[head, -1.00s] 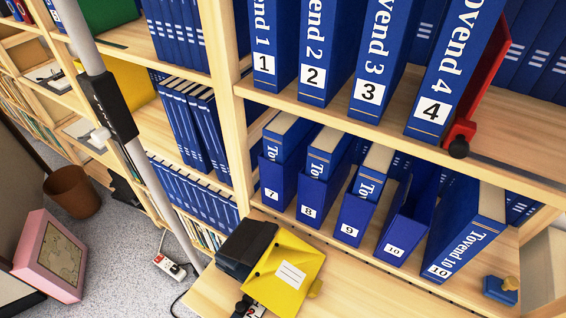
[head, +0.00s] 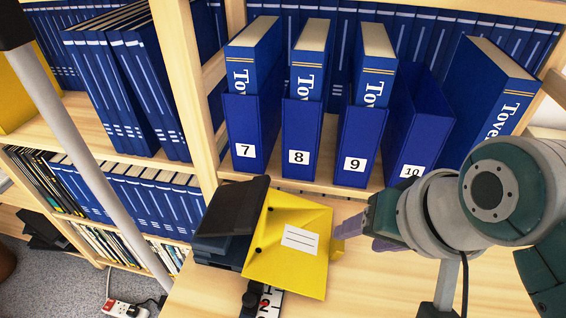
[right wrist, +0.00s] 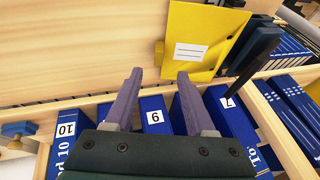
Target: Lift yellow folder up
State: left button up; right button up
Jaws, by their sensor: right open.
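The yellow folder (head: 288,270) has a white lined label and lies tilted beside a dark stack on the wooden surface. A small yellow piece sticks out at its right edge. My right gripper (head: 358,233) is just right of this edge, with its fingers pointing left toward it. In the right wrist view the folder (right wrist: 196,32) is beyond the fingertips. The right gripper (right wrist: 159,75) is open there with nothing between its fingers, and a gap shows before the folder's label. My left gripper is not in view.
A dark stack (head: 226,225) stands left of the folder. Blue numbered binders, such as number 8 (head: 303,135), stand on the shelf behind. A grey pole (head: 95,170) crosses the left. The wooden surface (head: 375,285) is bare right of the folder.

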aim_at(341, 244)
jog(key=b+x, duration=0.1)
jog(key=x, duration=0.2)
jog(key=shift+w+d+f, duration=0.1)
jog(key=shift+d, duration=0.05)
jog(key=b+x, duration=0.2)
jog(key=x, duration=0.3)
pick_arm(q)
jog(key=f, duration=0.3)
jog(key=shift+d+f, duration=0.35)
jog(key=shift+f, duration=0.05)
pick_arm(e)
jog(key=shift+c, duration=0.2)
jog(key=shift+c, duration=0.8)
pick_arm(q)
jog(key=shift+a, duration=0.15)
pick_arm(e)
grip_shut()
